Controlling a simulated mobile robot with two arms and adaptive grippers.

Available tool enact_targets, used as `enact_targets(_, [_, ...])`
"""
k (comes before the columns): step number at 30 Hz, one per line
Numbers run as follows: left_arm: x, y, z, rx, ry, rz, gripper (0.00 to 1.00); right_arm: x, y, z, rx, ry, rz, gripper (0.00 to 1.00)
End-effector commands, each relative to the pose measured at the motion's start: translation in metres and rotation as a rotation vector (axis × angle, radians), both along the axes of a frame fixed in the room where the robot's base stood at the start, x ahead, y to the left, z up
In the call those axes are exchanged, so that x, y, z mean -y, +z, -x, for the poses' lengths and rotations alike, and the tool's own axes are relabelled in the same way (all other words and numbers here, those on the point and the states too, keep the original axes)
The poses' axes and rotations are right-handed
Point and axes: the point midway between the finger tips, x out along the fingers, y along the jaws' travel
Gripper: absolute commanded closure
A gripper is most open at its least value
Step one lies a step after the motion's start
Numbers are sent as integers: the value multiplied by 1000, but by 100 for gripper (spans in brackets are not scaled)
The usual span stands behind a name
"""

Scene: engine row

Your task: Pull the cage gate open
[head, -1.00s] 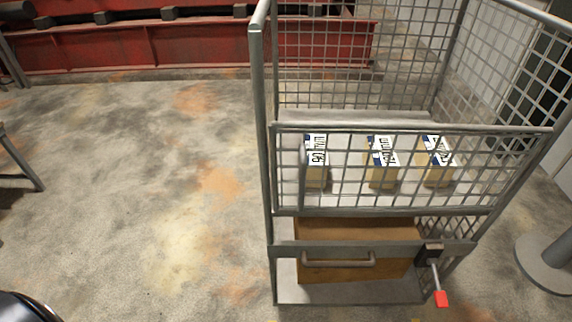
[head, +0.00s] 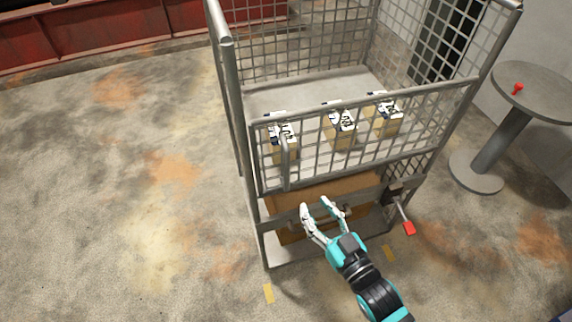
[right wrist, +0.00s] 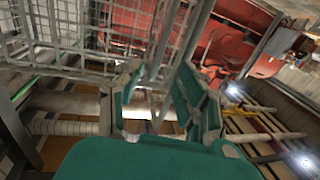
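The cage (head: 232,110) is a grey metal frame with mesh walls. Its front has a half-height mesh panel (head: 350,137) with a vertical bar handle (head: 286,168) near the left end. Below is a flat crossbar with a horizontal handle, now mostly hidden by my right gripper (head: 317,205). A latch (head: 392,190) with a red-tipped lever (head: 408,228) sits at the right, slanting downward. My right gripper is open in front of the lower bar. Its spread fingers also show in the right wrist view (right wrist: 160,80); contact cannot be told. My left gripper is out of view.
Three labelled cartons (head: 340,125) stand on the cage shelf, with a brown box (head: 345,190) below. A round table (head: 540,90) with a small red object (head: 517,89) stands at right. The floor (head: 110,180) at left is clear.

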Motion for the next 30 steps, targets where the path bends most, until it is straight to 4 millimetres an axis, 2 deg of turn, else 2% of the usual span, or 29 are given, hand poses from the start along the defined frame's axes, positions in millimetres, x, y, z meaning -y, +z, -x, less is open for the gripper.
enact_targets(1, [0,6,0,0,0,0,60,-7,4,-12,2,0,-2,62])
enact_targets(9, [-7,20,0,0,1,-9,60,-36,4,-64,1,-1,-2,62])
enact_targets(15, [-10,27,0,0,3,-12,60,-54,3,-96,-1,0,0,62])
enact_targets(21, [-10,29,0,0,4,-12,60,-63,1,-113,-1,0,0,62])
enact_targets(30, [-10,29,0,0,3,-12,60,-65,0,-116,-1,0,0,62])
